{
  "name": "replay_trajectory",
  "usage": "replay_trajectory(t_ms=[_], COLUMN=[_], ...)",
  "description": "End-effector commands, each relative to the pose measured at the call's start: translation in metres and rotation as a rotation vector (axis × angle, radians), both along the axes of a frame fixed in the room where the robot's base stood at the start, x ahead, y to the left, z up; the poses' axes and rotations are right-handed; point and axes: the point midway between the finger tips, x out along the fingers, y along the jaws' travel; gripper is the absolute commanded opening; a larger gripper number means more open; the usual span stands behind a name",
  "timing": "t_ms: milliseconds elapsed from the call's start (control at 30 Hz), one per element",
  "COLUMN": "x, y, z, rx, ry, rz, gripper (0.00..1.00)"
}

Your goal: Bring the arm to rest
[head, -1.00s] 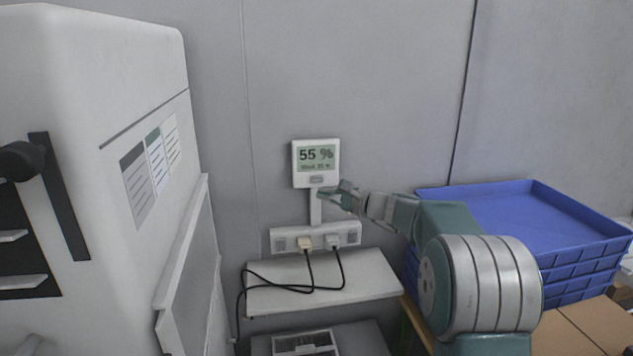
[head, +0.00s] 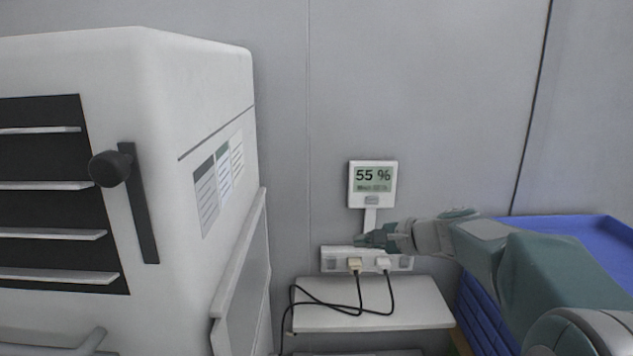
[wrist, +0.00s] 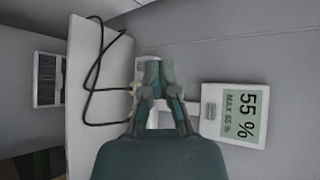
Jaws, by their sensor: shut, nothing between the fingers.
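My gripper (head: 372,239) is at the end of my arm, in front of the wall just above the socket strip and below the display. In the wrist view its two fingers (wrist: 160,70) meet at the tips with nothing between them. My arm reaches in from the right side of the head view and is still stretched forward. Whether the fingertips touch the socket strip, I cannot tell.
A wall display (head: 372,184) reads 55 %. Two plugs with black cables sit in the socket strip (head: 336,260), above a white shelf (head: 420,305). A white cabinet (head: 200,90) stands left. Blue crates (head: 600,232) are behind my arm on the right.

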Motion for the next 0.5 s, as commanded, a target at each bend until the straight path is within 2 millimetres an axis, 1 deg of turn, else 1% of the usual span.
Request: replay_trajectory(t_ms=[33,233,367,500], x=[-0.017,-0.078,-0.118,-0.16], y=[0.005,0.014,0.015,0.011], z=[0.001,-0.007,-0.015,-0.025], rx=[-0.055,-0.287,-0.437,-0.6], ry=[-0.009,-0.036,-0.057,-0.086], rz=[0.025,0.128,0.195,0.266], gripper=[0.0,0.0,0.0,0.0])
